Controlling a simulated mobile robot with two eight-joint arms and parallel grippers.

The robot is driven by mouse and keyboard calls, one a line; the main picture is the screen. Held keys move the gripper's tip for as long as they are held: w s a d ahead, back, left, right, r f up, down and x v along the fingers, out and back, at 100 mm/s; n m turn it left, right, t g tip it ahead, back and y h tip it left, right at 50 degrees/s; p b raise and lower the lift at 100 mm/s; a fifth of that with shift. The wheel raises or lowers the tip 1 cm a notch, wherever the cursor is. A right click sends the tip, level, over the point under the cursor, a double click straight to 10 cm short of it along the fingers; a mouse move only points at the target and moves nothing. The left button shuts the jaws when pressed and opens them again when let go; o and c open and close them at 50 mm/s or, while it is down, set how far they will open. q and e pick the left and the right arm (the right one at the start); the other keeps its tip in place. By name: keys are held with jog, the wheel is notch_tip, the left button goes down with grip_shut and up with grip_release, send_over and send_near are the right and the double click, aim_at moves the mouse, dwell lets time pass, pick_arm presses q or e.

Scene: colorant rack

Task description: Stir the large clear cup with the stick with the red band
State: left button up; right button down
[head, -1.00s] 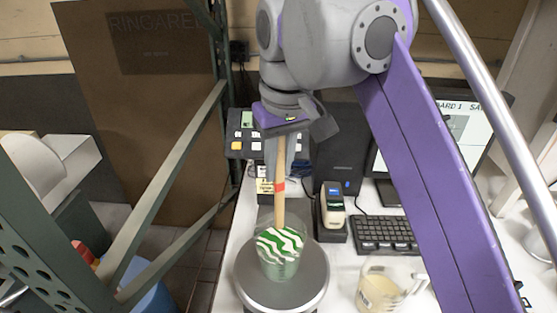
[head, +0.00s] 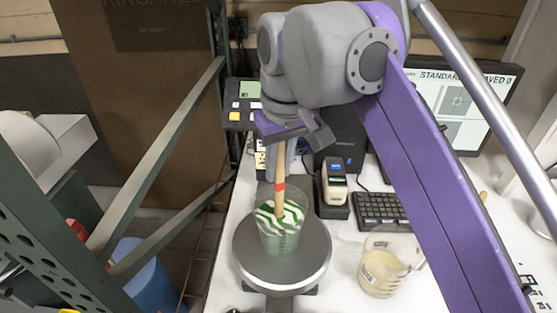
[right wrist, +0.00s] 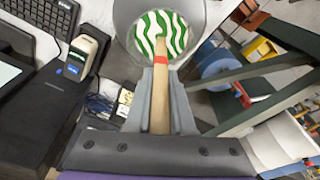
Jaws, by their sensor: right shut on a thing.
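The large clear cup (head: 299,240) stands upright on a round grey plate (head: 255,268). Its contents (head: 270,220) show green and white wavy stripes. The wooden stick with the red band (head: 280,185) points down into the cup, its band near rim height. My right gripper (head: 280,165) is above the cup and shut on the stick. In the right wrist view the stick (right wrist: 161,110) lies between the fingers (right wrist: 161,75), and its tip is over or in the striped contents; I cannot tell how deep. My left gripper is not in view.
A clear jug (head: 385,275) with cream liquid stands to the right. Behind are a small handheld device (head: 335,185), a keyboard (head: 380,208) and a monitor (head: 490,85). A green metal rack post (head: 50,210) rises at left. White counter is bare between plate and jug.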

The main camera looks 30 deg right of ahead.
jog(key=shift+f+b, duration=1.2)
jog(key=shift+f, duration=1.3)
